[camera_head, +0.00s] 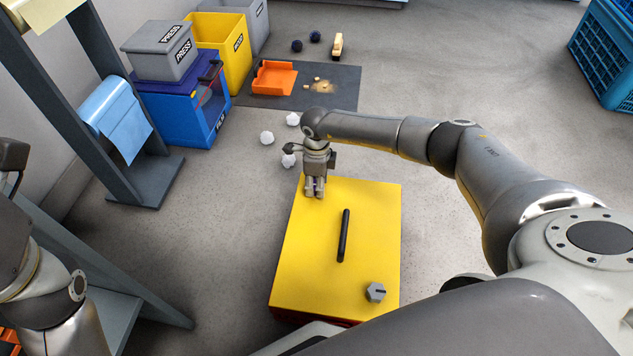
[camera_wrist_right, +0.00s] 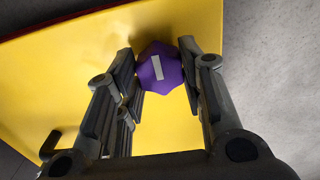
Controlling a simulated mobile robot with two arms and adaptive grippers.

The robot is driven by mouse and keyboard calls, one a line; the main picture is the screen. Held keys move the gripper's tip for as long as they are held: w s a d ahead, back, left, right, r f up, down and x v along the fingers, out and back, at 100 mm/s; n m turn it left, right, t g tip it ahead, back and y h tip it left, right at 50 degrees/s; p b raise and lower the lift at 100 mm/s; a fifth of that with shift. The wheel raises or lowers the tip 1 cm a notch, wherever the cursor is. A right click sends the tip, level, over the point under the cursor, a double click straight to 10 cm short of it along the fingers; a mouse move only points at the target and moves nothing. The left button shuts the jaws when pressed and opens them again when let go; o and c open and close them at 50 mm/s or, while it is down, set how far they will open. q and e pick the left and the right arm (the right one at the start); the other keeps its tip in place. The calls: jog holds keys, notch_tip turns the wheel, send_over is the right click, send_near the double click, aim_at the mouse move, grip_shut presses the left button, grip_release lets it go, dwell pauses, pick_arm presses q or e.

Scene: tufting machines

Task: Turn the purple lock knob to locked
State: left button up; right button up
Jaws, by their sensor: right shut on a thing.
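The purple lock knob (camera_wrist_right: 160,68) is a faceted knob with a pale bar mark on its face, set on the yellow panel (camera_head: 319,252). My right gripper (camera_head: 314,192) is at the far left corner of the panel and hides the knob in the head view. In the right wrist view my right gripper (camera_wrist_right: 161,77) has its fingers on both sides of the knob, shut on it. The pale bar stands nearly upright in that view, tilted slightly. My left gripper is not clearly visible; only part of my left arm shows at the left edge.
A black handle (camera_head: 343,235) and a grey hexagonal knob (camera_head: 375,292) are on the same yellow panel. White crumpled balls (camera_head: 267,138) lie on the floor beyond it. A dark mat (camera_head: 338,85) holds an orange dustpan (camera_head: 274,78). Bins stand at the back left.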

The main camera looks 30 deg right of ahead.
jog(key=o, duration=1)
jog(key=shift+o, duration=0.2)
notch_tip(320, 180, up, 12)
